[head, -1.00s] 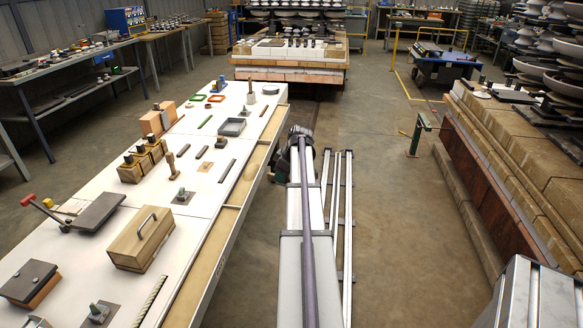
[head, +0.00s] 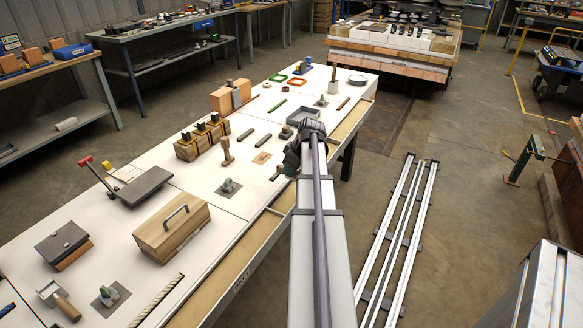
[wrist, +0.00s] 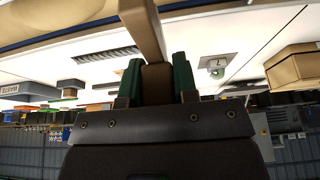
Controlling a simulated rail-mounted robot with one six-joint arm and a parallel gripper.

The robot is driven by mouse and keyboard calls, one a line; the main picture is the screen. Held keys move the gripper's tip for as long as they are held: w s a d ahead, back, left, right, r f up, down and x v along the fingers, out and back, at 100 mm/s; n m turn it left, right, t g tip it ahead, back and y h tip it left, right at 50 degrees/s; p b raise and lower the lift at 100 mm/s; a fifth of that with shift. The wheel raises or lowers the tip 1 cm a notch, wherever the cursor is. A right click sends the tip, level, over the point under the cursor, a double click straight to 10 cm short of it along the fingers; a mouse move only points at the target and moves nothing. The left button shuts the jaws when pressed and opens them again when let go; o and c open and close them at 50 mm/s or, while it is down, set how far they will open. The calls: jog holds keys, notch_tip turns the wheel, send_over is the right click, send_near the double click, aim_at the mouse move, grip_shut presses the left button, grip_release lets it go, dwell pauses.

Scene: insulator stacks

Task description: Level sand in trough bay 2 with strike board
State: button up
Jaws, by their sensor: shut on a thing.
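My gripper (wrist: 157,82) has green fingers shut on a brown wooden bar, which looks like the strike board (wrist: 142,25). The bar runs from between the fingers up to the top of the wrist view, over a pale trough edge. In the head view my gripper (head: 285,172) is at the far end of my arm, above the table's right edge, mostly hidden by the arm. The sand trough (head: 225,282) runs along that edge, with beige sand and cross dividers. The strike board's lower edge is out of sight, so I cannot tell whether it touches the sand.
The white table (head: 120,260) holds a wooden box (head: 172,228), a grey plate on a red-handled tool (head: 145,186), wooden blocks with black tops (head: 203,138) and a grey tray (head: 303,116). Metal rails (head: 395,240) lie on the floor to the right, with open floor around them.

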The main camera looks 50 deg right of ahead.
aim_at(294, 177)
notch_tip(294, 177, down, 6)
jog(key=b, duration=0.5)
jog(key=shift+w+d+r, duration=0.1)
jog(key=shift+w+d, duration=0.05)
jog(key=shift+d, duration=0.25)
jog(key=shift+w+d+r, duration=0.1)
jog(key=shift+d, duration=0.3)
jog(key=shift+w+d, duration=0.8)
jog(key=shift+d, duration=3.15)
jog(key=shift+w+d, duration=0.75)
jog(key=shift+d, duration=3.25)
jog(key=shift+w+d, duration=0.8)
jog(key=shift+d, duration=3.15)
notch_tip(294, 177, up, 6)
jog(key=p, duration=0.6)
jog(key=shift+d, duration=0.1)
